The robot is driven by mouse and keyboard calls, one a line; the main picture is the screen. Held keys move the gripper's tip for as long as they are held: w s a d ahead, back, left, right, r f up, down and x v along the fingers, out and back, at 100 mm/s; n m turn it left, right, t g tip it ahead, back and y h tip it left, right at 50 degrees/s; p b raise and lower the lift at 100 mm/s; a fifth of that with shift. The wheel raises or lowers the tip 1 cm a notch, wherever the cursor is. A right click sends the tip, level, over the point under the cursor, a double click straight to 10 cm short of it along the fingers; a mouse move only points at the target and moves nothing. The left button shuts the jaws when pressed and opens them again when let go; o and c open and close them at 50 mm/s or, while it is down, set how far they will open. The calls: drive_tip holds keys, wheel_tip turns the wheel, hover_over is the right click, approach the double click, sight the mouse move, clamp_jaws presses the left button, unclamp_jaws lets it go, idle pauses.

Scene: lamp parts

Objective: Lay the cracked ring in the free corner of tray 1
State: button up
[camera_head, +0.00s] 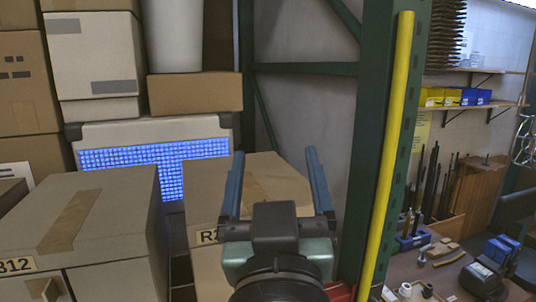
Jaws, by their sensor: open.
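My gripper (274,155) points away from me over a cardboard box marked with an "R". Its two blue fingers stand wide apart, with nothing between them. I cannot make out the cracked ring or tray 1 anywhere in this view. A few small pale pieces (405,290) lie on a table at the lower right. They are too small to tell what they are.
A green rack post with a yellow strip (390,150) stands just right of my gripper. Cardboard boxes (85,225) fill the left. Wall shelves hang above.

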drive_tip(key=s+r+t, duration=0.2)
drive_tip(key=s+r, duration=0.2)
drive_tip(key=r, duration=0.2)
drive_tip(key=s+r+m+t, duration=0.1)
drive_tip(key=s+r+t, duration=0.2)
drive_tip(key=s+r, duration=0.2)
wheel_tip(320, 180, up, 2)
drive_tip(key=shift+a+r+t, duration=0.2)
drive_tip(key=shift+a+t, duration=0.1)
drive_tip(key=shift+a, duration=0.15)
